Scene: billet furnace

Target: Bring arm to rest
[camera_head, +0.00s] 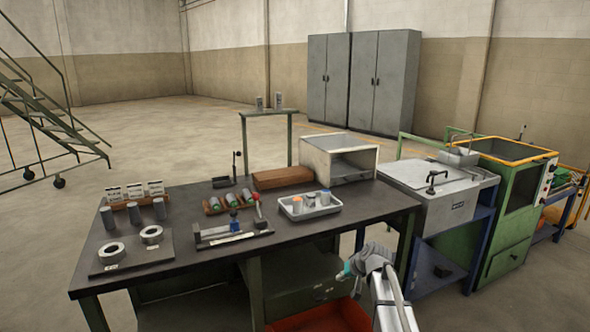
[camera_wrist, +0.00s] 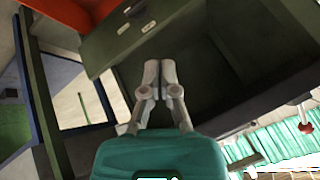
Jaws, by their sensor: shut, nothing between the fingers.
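My gripper (camera_wrist: 159,75) shows in the wrist view with its two grey fingers together and nothing between them. Behind the fingers is the dark green framework under the workbench. In the head view my arm reaches in from the lower right, beside the front right of the workbench (camera_head: 250,260), below the level of its top. The fingertips cannot be made out clearly there.
The bench top holds a tray (camera_head: 286,210) of small parts, metal rings (camera_head: 111,252), upright cylinders and a blue-marked fixture (camera_head: 233,232). An orange-red bin (camera_head: 320,318) sits under the bench. Open floor lies behind.

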